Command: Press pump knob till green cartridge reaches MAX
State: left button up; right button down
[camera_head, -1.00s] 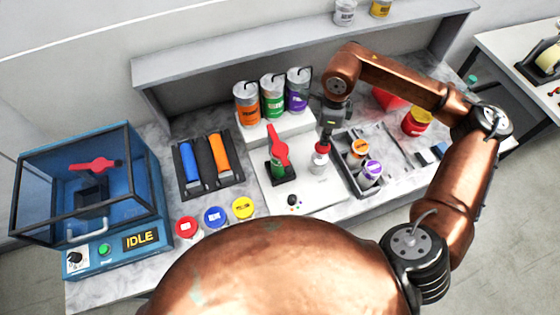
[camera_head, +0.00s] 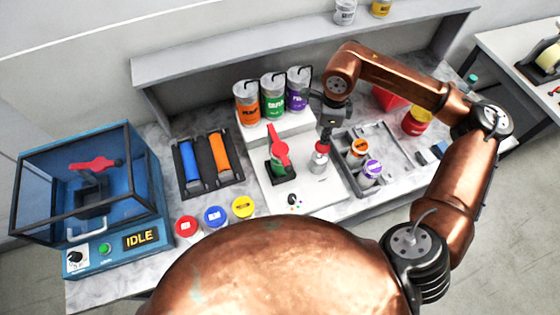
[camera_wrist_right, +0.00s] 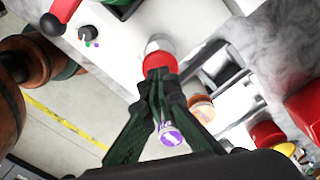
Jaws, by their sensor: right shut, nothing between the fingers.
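The pump knob (camera_head: 321,148) is a red cap on a silver cylinder on the white plate, right of the red-levered holder (camera_head: 279,150). The knob also shows in the wrist view (camera_wrist_right: 160,62). My right gripper (camera_head: 324,138) points down at it, shut and empty, with its fingertips at the top of the red cap. Whether they touch or stand just above it, I cannot tell. The green cartridge (camera_head: 277,169) sits in the black holder, partly hidden by the lever. Its level and any MAX mark are too small to read. My left gripper is out of view.
Orange, green and purple cans (camera_head: 272,98) stand on a white block behind the plate. A grey tray (camera_head: 384,183) with orange-topped and purple-topped jars lies close right of the pump. Red, blue and yellow lids (camera_head: 214,216) lie in front left. A blue machine (camera_head: 118,235) reads IDLE.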

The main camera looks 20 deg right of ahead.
notch_tip(320, 180, up, 6)
jog(key=shift+p, duration=1.25)
jog(key=shift+f, duration=0.1)
